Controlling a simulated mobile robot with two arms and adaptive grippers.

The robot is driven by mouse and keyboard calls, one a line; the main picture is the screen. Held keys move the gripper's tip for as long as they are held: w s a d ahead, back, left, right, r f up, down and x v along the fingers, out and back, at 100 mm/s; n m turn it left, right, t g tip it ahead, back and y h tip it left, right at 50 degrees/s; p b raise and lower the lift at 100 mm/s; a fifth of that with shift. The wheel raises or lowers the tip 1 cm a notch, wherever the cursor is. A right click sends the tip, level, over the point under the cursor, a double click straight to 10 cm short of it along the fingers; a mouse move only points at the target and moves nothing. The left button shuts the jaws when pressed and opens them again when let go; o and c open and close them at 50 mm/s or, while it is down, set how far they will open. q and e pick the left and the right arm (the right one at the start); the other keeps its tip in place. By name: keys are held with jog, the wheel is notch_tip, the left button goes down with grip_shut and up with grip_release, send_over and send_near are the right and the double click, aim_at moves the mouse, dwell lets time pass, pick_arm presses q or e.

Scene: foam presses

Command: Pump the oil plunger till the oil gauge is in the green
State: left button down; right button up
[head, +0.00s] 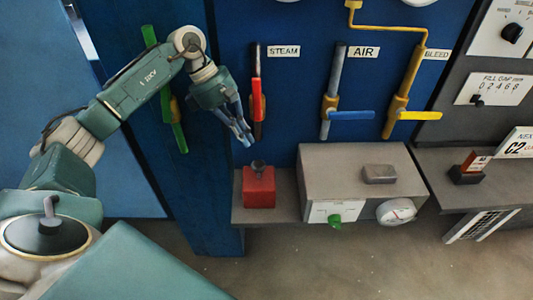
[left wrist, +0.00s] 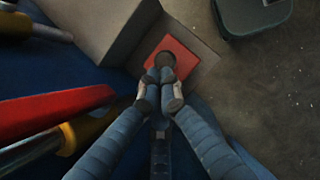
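A red block (head: 259,190) with a dark round knob (head: 258,166) on top, which looks like the oil plunger, sits on a grey ledge. My left gripper (head: 244,140) is above it and slightly left, fingers pointing down. In the left wrist view the fingertips (left wrist: 160,76) are together with nothing visible between them. Beyond them the knob (left wrist: 166,57) shows over the red block (left wrist: 184,58), partly hidden by the fingers. A round white gauge (head: 396,211) is on the front of the grey box; its needle and colours are too small to read. My right gripper is out of view.
The grey box (head: 325,175) stands right of the red block, with a green knob (head: 335,220) on its front. The red STEAM lever (head: 258,105), blue AIR lever (head: 350,115) and yellow BLEED lever (head: 418,115) are on the blue panel behind. A green bar (head: 178,135) stands left.

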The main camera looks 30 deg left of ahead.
aim_at(257, 163)
pick_arm(q)
jog(key=f+b, duration=0.1)
jog(key=f, duration=0.1)
jog(key=d+f+b, duration=0.1)
jog(key=f, duration=0.2)
jog(key=shift+w+d+f+b, duration=0.1)
jog(key=shift+d+f+b, duration=0.3)
jog(key=shift+f, duration=0.15)
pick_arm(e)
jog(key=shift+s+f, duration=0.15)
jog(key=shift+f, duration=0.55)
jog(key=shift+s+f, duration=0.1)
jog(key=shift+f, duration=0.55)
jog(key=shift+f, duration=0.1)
